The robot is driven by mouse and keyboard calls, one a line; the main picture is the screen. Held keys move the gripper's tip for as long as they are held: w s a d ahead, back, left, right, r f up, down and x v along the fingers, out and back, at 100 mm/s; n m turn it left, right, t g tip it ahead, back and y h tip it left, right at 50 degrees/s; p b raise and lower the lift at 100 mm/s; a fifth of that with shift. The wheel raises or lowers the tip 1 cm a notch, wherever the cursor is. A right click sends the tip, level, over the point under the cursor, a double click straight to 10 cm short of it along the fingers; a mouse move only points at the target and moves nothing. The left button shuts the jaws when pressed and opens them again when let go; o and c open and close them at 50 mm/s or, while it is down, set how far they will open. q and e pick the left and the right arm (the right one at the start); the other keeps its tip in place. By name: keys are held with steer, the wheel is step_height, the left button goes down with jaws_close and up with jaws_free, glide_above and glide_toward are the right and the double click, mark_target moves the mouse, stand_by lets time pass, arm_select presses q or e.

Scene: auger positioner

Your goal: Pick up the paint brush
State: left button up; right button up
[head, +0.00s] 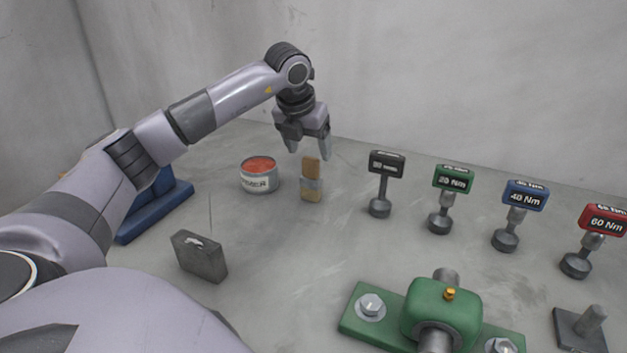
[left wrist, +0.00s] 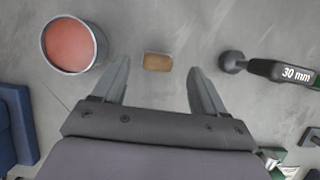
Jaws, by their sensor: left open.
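The paint brush (head: 311,172) stands upright on the grey surface, with a tan wooden top, a grey metal band and a tan lower part. In the left wrist view its brown top end (left wrist: 157,62) shows from above, between the two fingertips and slightly beyond them. My left gripper (head: 308,153) points down with open jaws just above the brush. It holds nothing; whether a finger touches the brush I cannot tell. My right gripper is not in view.
A primer can (head: 258,184) with red contents stands left of the brush. A black-headed tool (head: 386,164) stands to its right, then green, blue and red torque tools. A grey block (head: 199,256), a blue stand (head: 156,209) and a green bearing mount (head: 440,308) lie nearer.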

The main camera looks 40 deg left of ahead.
mark_target(310, 158)
arm_select(q)
steer(key=x, duration=0.5)
steer(key=shift+s+f+p, duration=0.25)
steer(key=shift+p, duration=0.05)
steer(key=c, duration=1)
steer(key=shift+c, duration=0.2)
steer(key=shift+r, duration=0.15)
step_height(310, 158, up, 20)
steer(key=shift+p, duration=0.45)
